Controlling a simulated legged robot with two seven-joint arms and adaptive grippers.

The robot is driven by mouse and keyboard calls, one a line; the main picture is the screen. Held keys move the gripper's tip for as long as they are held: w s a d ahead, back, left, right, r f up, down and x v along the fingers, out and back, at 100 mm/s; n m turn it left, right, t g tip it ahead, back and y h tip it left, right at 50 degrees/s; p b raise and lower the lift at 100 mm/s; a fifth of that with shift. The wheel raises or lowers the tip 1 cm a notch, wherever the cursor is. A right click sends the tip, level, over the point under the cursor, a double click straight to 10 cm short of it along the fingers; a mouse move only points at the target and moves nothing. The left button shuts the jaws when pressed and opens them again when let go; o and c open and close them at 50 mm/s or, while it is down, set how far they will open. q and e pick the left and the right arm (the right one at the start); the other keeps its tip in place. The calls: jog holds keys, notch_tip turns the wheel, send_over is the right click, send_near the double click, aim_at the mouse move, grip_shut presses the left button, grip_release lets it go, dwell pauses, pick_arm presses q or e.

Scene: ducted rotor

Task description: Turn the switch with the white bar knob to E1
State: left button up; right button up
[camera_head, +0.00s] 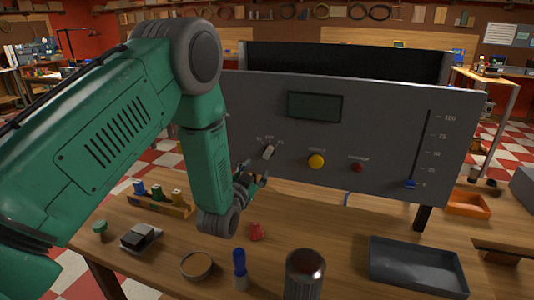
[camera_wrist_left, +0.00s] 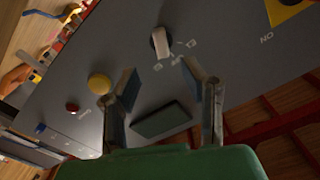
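The switch with the white bar knob (camera_head: 268,151) is on the left part of the grey upright panel (camera_head: 390,120). Small labels sit around its upper side; the middle one looks like OFF, and the others are too small to read surely. The bar seems tilted towards the right label. The knob also shows at the top of the left wrist view (camera_wrist_left: 160,42). My left gripper (camera_head: 252,182) is just below the knob in the head view. In the left wrist view its two fingers (camera_wrist_left: 165,88) are spread with nothing between them, apart from the knob. My right gripper is not in view.
The panel also carries a dark display (camera_head: 314,107), a yellow button (camera_head: 316,161), a red button (camera_head: 357,168) and a blue slider (camera_head: 410,184).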

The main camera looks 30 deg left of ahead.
aim_at(267, 155)
pick_arm(q)
jog(key=p+x, duration=0.1)
jog(key=x, duration=0.8)
jog(key=shift+w, duration=0.35)
grip_shut()
